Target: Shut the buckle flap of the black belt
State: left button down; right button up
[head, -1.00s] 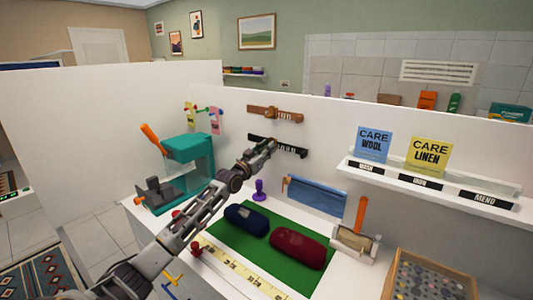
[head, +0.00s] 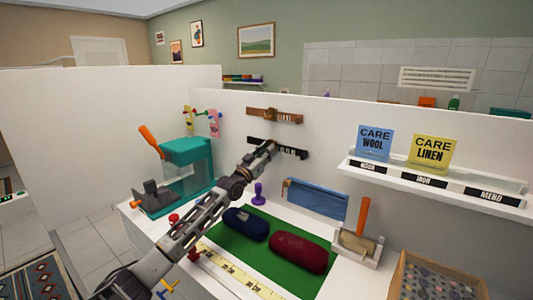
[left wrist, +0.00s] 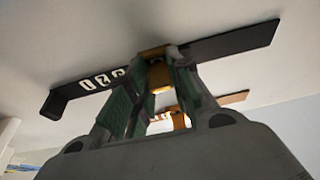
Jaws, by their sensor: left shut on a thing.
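The black belt (head: 290,151) is fixed flat along the white wall panel, with pale lettering on one end. In the left wrist view the black belt (left wrist: 232,40) runs across the panel, and its brass-coloured buckle flap (left wrist: 158,76) lies between my fingers. My left gripper (head: 268,148) reaches up to the belt's middle and covers the buckle in the head view. In the left wrist view my left gripper (left wrist: 161,64) is shut on the buckle flap. The fingers hide part of the buckle, so the flap's exact angle is unclear. My right gripper is out of view.
A brown belt (head: 285,117) is mounted just above the black one. Below are a teal machine (head: 188,165), a purple stamp-like object (head: 258,193), blue (head: 245,223) and red (head: 298,252) rolls on a green mat (head: 275,275). A sign shelf (head: 440,190) projects at right.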

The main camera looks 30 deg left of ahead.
pick_arm(q)
jog(key=c, duration=1.3)
grip_release()
jog(key=shift+s+f, duration=0.1)
jog(key=shift+s, duration=0.05)
jog(key=shift+v, duration=5.85)
